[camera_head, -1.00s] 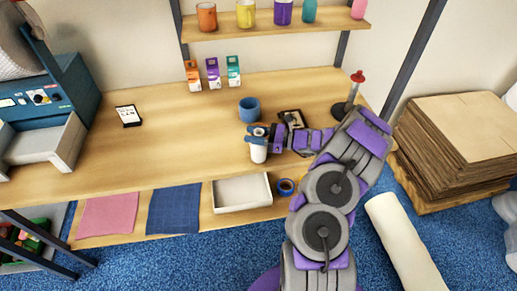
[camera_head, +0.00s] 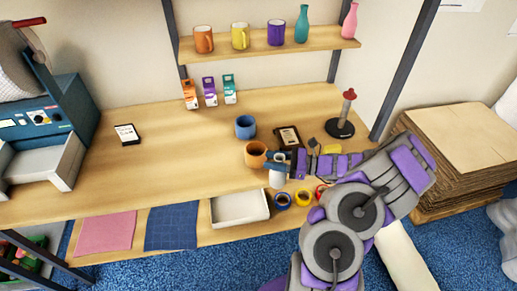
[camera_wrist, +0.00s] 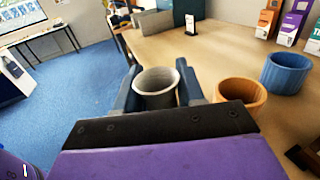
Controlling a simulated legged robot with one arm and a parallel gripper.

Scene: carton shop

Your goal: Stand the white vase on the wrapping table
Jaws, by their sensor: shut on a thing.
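The white vase (camera_head: 278,178) is upright in my gripper (camera_head: 277,159), near the front edge of the wrapping table (camera_head: 165,165). My gripper is shut on the vase. In the wrist view, the vase's open round mouth (camera_wrist: 157,82) shows between the two fingers of my gripper (camera_wrist: 157,88). Its lower part is hidden there. I cannot tell whether its base touches the tabletop. An orange mug (camera_head: 255,154) stands just left of and behind the vase; it also shows in the wrist view (camera_wrist: 240,95).
A blue cup (camera_head: 245,127) and dark framed item (camera_head: 288,138) stand behind my gripper. A red-topped stand (camera_head: 342,125) is at right. The table's left-middle is clear around a small card (camera_head: 127,134).

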